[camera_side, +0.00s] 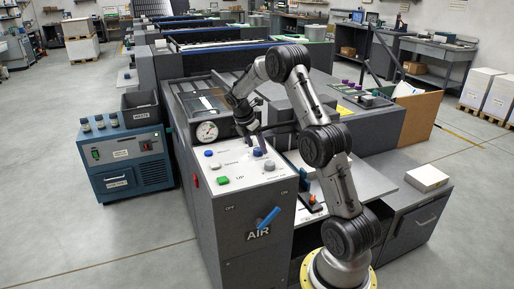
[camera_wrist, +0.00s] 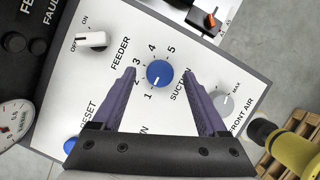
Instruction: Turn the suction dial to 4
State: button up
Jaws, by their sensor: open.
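The suction dial is a round blue knob (camera_wrist: 160,73) on the white panel, ringed by the numbers 1 to 5. Its white mark points down and left, close to the 1. The dial also shows in the side view (camera_side: 257,152), below my gripper. My gripper (camera_wrist: 159,76) is open, with one purple finger on each side of the dial and a gap to it on both sides. Whether the fingertips are level with the knob or above it, I cannot tell.
A white feeder switch (camera_wrist: 91,39) lies to the left, and a grey front air knob (camera_wrist: 223,103) to the right. A blue reset button (camera_wrist: 70,145) is partly hidden by my gripper. A pressure gauge (camera_side: 207,131) stands behind the panel. A blue AIR lever (camera_side: 268,217) sits on the front face.

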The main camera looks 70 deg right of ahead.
jog(key=shift+s+d+f, duration=0.15)
jog(key=shift+d+f, duration=0.05)
jog(key=shift+f, duration=0.45)
grip_shut()
